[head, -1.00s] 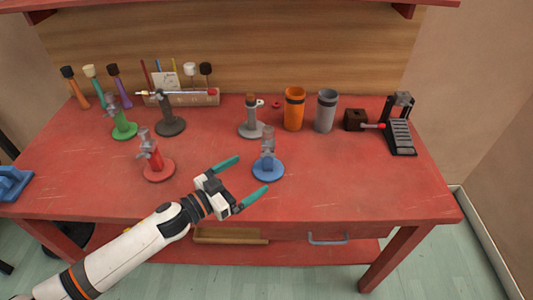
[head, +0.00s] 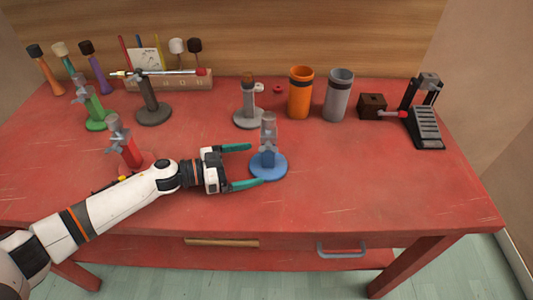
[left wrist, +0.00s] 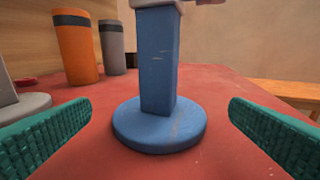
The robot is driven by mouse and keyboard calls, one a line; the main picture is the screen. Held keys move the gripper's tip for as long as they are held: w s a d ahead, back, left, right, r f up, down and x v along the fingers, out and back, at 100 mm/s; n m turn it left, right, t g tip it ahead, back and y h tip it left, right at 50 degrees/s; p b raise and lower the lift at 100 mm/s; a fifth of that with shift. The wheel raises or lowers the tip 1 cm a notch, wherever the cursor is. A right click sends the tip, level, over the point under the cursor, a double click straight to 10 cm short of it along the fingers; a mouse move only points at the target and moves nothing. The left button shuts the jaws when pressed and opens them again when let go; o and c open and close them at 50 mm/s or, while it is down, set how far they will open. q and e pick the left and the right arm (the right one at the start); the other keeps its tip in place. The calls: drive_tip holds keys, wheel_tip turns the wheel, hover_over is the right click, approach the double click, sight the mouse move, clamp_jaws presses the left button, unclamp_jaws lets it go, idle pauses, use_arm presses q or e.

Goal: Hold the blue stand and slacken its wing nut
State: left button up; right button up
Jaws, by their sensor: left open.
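The blue stand (head: 268,166) is upright near the table's front middle, with a round base, a short square post and a grey clamp top (head: 268,132). A wing nut on that top is too small to make out clearly. My left gripper (head: 248,166) is open just left of the stand, its teal fingers pointing at the post. In the left wrist view the blue post (left wrist: 159,62) stands between the two spread fingers (left wrist: 160,125), touching neither; its top is cut off. My right gripper is not in view.
A red stand (head: 126,148) is behind my left arm. Green (head: 95,112), dark (head: 150,100) and grey (head: 248,110) stands are further back. Orange (head: 300,95) and grey (head: 338,97) cups stand behind the blue stand. The table (head: 370,180) is clear to its right.

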sight(264, 161)
use_arm(q)
drive_tip(key=p+x, duration=0.1)
drive_tip(key=x, duration=0.2)
drive_tip(key=shift+w+d+r, duration=0.1)
drive_tip(key=shift+d, duration=0.2)
drive_tip(key=shift+w+d, duration=0.2)
drive_tip(key=shift+d, duration=0.45)
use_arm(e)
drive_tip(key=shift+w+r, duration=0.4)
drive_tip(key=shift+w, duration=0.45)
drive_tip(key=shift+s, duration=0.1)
use_arm(q)
drive_tip(key=shift+c, duration=0.9)
drive_tip(key=c, duration=1.7)
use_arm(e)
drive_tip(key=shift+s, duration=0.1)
use_arm(q)
drive_tip(key=shift+o, duration=0.2)
